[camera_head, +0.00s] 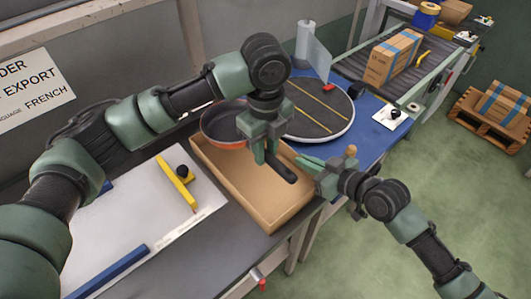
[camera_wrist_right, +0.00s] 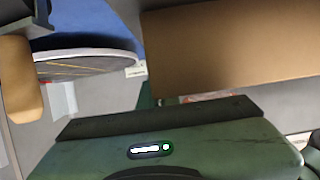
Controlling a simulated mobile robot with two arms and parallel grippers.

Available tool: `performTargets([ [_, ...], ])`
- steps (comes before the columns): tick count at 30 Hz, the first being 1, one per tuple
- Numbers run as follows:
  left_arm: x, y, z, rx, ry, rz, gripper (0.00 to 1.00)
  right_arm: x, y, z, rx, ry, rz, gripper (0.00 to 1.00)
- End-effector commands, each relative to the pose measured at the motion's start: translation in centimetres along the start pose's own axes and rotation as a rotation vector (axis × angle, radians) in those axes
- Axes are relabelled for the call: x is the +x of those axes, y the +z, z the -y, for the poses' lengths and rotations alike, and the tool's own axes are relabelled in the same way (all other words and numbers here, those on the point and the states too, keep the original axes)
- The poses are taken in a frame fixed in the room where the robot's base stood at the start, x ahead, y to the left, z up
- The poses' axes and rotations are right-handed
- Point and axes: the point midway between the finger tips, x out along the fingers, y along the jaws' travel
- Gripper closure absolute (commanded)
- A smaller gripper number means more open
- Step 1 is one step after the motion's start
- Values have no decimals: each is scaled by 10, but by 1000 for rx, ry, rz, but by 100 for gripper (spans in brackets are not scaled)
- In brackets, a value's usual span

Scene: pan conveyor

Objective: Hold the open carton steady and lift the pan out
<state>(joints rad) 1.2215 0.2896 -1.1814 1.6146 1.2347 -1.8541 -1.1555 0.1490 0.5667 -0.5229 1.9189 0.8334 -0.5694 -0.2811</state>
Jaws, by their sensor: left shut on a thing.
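The open carton (camera_head: 255,195) is a brown box on the grey bench; its inside shows bare cardboard at the near end. The pan (camera_head: 222,125), dark with an orange outside, shows at the carton's far left end and overlaps the rim; its height above the floor of the box is hard to judge. My left gripper (camera_head: 262,148) is over the carton, shut on the pan's black handle (camera_head: 285,173). My right gripper (camera_head: 312,165) is at the carton's right edge; its jaw gap and any contact are unclear. The carton's side (camera_wrist_right: 235,50) fills the upper right of the right wrist view.
A round dark turntable (camera_head: 318,110) stands behind the carton on the blue table. A yellow tool (camera_head: 178,182) and a blue bar (camera_head: 115,270) lie on the white board at left. A taped box (camera_head: 393,58) sits on the conveyor.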

Motion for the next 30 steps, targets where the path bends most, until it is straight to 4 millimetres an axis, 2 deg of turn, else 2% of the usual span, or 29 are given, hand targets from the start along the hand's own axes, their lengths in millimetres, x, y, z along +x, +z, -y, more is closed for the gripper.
performTargets([
  [2,-1,0,0,0,-2,1,100,0,1,0,0,0,2,100],
  [3,-1,0,0,0,-2,1,100,0,1,0,0,0,2,86],
  [5,-1,0,0,0,-2,1,100,0,1,0,0,0,2,71],
  [17,-1,0,0,0,-2,1,100,-5,1,0,0,1,1,71],
  [20,-1,0,0,0,-2,1,100,-17,1,-1,-3,2,2,71],
  [30,-1,0,0,0,-2,1,100,-87,3,-1,-3,0,7,71],
])
